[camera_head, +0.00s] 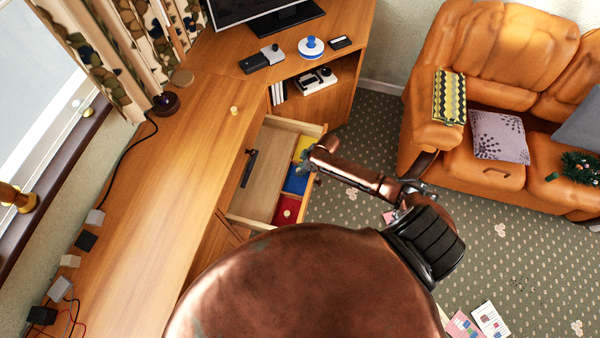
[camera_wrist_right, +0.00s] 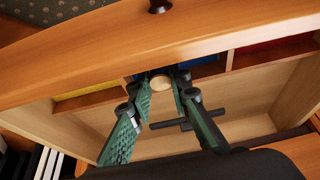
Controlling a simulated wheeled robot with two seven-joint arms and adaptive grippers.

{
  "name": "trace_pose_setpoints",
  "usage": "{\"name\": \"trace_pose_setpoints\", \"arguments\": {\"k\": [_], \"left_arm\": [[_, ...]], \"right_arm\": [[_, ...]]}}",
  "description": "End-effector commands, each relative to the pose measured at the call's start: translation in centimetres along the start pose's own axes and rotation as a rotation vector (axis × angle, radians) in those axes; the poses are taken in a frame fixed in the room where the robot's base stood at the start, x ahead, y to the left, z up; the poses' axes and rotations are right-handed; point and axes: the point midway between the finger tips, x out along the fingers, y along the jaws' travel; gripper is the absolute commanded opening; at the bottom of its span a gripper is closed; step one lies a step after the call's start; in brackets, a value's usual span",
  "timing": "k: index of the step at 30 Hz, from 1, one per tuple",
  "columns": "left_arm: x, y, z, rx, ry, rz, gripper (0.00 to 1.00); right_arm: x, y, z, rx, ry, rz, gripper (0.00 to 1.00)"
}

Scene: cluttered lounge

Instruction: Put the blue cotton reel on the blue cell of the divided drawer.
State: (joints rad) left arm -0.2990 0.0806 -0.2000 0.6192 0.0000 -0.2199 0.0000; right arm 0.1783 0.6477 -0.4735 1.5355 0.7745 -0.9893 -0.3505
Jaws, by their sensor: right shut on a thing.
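The divided drawer (camera_head: 262,120) is pulled out of the desk. Its right-hand column has a yellow cell (camera_head: 303,147), a blue cell (camera_head: 295,181) and a red cell (camera_head: 284,213). My right gripper (camera_head: 306,162) is over the blue and yellow cell side. In the wrist view, its fingers (camera_wrist_right: 160,88) are shut on the blue cotton reel (camera_wrist_right: 160,82), whose round pale end faces the camera. The blue cell (camera_wrist_right: 206,71) shows just behind it. Whether the reel touches the cell floor cannot be told. My left gripper is not in view.
A small reel-like thing (camera_head: 287,213) stands in the red cell. A dark T-shaped thing (camera_head: 249,167) lies in the large compartment. A yellow knob-like thing (camera_head: 234,110) stands on the desk. The drawer's front panel (camera_wrist_right: 150,50) rises close to my fingers.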

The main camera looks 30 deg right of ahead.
Motion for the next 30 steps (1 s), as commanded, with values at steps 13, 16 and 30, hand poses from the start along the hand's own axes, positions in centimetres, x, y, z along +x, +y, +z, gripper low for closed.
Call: {"name": "trace_pose_setpoints", "arguments": {"k": [13, 16, 30], "left_arm": [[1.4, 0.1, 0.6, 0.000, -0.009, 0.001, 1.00], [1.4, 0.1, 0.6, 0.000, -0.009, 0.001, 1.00], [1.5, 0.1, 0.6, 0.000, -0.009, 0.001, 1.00]], "right_arm": [[3.9, 1.0, 1.6, 0.001, -0.001, 0.000, 0.05], [4.0, 1.1, 1.6, -0.001, 0.000, 0.001, 0.05], [4.1, 1.0, 1.6, -0.001, 0.000, 0.001, 0.30]]}}
